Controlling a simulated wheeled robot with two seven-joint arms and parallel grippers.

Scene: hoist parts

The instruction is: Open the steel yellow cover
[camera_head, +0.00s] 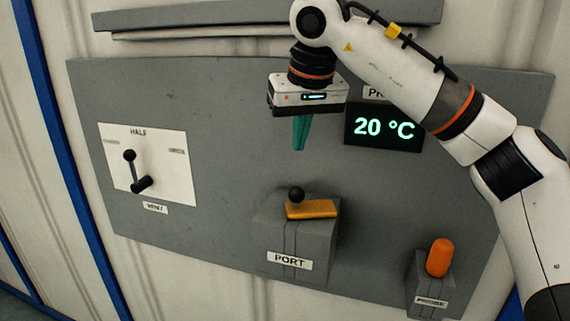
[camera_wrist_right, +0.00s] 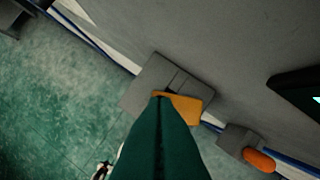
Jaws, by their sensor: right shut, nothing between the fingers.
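The yellow cover (camera_head: 313,209) is a flat orange-yellow plate on top of the grey PORT box (camera_head: 290,238), with a black ball knob (camera_head: 296,193) at its left side. My right gripper (camera_head: 299,149) is shut and empty, with its green fingers pointing down above the cover, apart from it in the head view. In the right wrist view the shut fingers (camera_wrist_right: 160,102) overlap part of the cover (camera_wrist_right: 190,107) and hide the knob. The wrist view also shows the grey box (camera_wrist_right: 150,85). My left gripper is not in view.
An orange probe (camera_head: 440,257) stands in a grey holder at the lower right. A display (camera_head: 384,128) reading 20 °C is beside my right wrist. A white lever plate (camera_head: 148,165) marked HALF is at the left. The panel between lever and box is clear.

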